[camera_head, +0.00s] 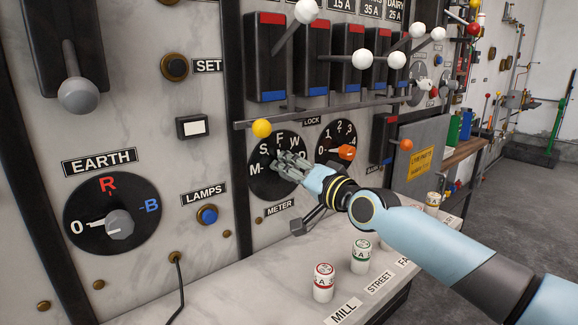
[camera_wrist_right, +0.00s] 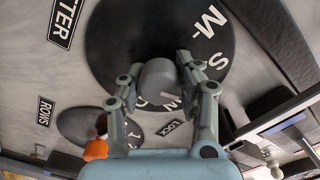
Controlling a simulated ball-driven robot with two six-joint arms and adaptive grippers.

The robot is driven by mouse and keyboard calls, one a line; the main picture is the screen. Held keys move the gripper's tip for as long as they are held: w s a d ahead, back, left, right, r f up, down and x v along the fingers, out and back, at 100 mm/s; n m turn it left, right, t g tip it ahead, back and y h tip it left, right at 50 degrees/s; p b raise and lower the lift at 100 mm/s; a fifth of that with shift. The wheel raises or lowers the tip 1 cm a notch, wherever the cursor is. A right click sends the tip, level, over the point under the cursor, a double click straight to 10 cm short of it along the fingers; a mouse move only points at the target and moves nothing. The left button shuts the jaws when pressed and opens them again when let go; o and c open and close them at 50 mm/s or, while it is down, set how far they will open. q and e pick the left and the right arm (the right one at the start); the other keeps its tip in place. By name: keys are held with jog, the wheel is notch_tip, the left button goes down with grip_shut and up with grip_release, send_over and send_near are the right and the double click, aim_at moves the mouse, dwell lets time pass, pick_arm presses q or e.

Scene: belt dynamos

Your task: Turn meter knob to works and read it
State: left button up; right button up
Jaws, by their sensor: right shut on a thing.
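The meter dial (camera_head: 262,186) is a black disc on the grey panel, lettered M, S, F, W and one partly hidden letter, above the METER label (camera_head: 280,207). My right gripper (camera_head: 284,164) is at the dial's face and covers its middle in the head view. In the right wrist view the dial (camera_wrist_right: 105,45) lies behind the fingers. There my right gripper (camera_wrist_right: 157,84) is shut on the round grey meter knob (camera_wrist_right: 158,76), one finger on each side. Which letter the knob points to cannot be told. My left gripper is not in view.
An orange-handled dial (camera_head: 333,137) sits to the right of the meter dial. Fuses (camera_head: 324,283) stand on the ledge. The EARTH dial (camera_head: 92,232) is at left.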

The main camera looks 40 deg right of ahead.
jog(key=m+p, duration=0.1)
jog(key=m, duration=0.4)
jog(key=shift+m, duration=0.3)
jog(key=m, duration=0.4)
jog(key=shift+f+m, duration=0.15)
jog(key=shift+m, duration=0.25)
jog(key=o, duration=1.2)
jog(key=shift+d, duration=0.1)
